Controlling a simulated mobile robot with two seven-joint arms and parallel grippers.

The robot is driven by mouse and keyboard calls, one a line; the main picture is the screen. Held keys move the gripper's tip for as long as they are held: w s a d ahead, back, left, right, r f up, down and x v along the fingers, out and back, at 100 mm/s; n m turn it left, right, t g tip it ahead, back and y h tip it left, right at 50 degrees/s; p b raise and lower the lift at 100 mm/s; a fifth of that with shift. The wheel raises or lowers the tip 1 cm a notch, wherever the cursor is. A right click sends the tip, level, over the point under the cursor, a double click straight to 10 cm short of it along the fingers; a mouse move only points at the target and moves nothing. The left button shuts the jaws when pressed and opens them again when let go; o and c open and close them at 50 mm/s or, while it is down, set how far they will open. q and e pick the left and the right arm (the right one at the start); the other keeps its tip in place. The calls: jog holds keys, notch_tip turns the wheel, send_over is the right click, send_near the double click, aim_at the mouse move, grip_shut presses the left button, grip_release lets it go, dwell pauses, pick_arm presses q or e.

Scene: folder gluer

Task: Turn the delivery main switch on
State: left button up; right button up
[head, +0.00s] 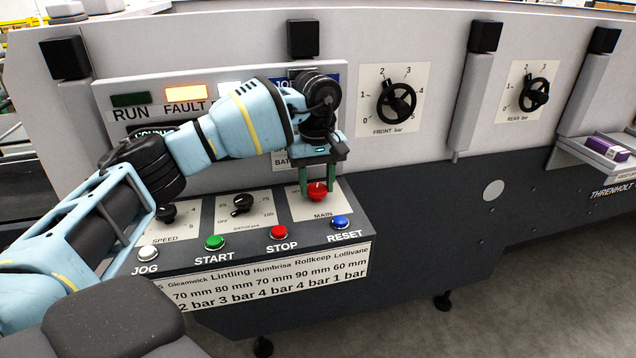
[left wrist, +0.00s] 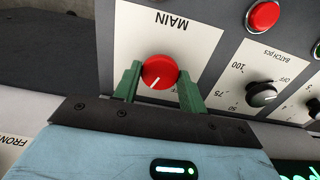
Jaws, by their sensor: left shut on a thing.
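The main switch is a red round knob (head: 317,193) on a pale plate marked MAIN, at the right end of the sloping control panel. In the left wrist view the red knob (left wrist: 159,71) shows a white pointer line running from its middle toward the gripper's palm and slightly left. My left gripper (head: 317,184) comes down on the knob from above, with one green finger on each side. It is shut on the knob. The fingers and palm hide part of the plate, so other position marks cannot be read. My right gripper is not in view.
A blue RESET button (head: 340,222) and a red STOP button (head: 279,232) sit close in front of the switch. The black batch knob (head: 242,204) is to its left. A FAULT lamp (head: 186,94) glows orange behind my arm. Black handwheels (head: 396,101) are farther right.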

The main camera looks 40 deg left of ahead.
aim_at(317, 188)
pick_arm(q)
jog(key=shift+m+b, duration=0.3)
jog(key=shift+m, duration=2)
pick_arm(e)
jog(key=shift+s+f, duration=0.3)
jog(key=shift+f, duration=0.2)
pick_arm(q)
jog(key=o, duration=1)
jog(key=shift+c, duration=0.2)
jog(key=shift+r, duration=3.9)
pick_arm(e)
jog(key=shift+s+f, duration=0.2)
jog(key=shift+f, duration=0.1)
pick_arm(q)
jog(key=shift+f, duration=0.1)
